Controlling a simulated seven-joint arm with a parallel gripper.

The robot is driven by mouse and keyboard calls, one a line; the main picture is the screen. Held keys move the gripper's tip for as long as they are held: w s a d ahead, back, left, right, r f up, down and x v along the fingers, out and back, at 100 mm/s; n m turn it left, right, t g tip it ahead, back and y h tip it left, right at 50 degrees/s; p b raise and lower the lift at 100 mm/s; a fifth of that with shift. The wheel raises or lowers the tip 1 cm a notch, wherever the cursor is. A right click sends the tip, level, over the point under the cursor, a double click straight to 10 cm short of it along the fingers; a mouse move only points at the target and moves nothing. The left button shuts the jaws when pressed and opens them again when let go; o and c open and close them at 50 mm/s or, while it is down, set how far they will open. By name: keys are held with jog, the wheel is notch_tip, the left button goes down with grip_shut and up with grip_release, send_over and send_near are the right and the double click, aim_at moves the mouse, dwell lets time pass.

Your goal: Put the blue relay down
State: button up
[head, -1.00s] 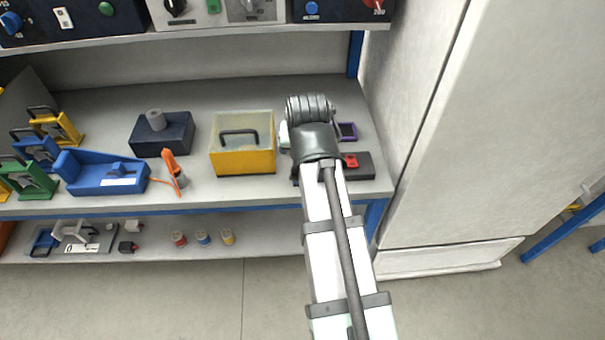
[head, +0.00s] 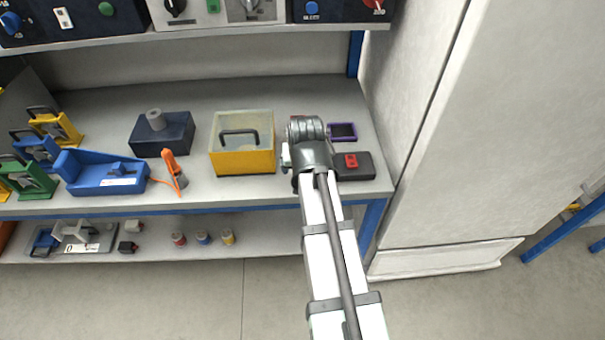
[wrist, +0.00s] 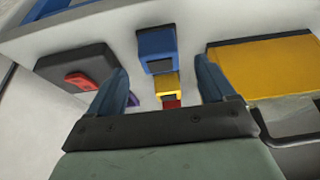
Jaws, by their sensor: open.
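The blue relay (wrist: 157,43) shows in the wrist view as a blue block with a dark lower face. It lies between and slightly beyond the fingertips of my open gripper (wrist: 162,66), with a gap on both sides. Behind it in line are a yellow block (wrist: 165,80) and a red block (wrist: 171,103), partly cut off by the gripper's body. Whether the relay's underside rests fully on the worktop is hard to tell.
A yellow box with a clear lid (head: 243,161) stands left of my wrist. A black box with a red button (head: 362,172) is close on the right, with a purple-framed item (head: 343,132) behind it. The worktop (head: 285,90) is clear at the back.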

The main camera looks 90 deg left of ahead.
jog(key=shift+x, duration=2.7)
jog(key=shift+a+r, duration=0.1)
jog(key=shift+a, duration=0.1)
jog(key=shift+c, duration=0.3)
jog(key=c, duration=1.1)
jog(key=shift+r, duration=0.1)
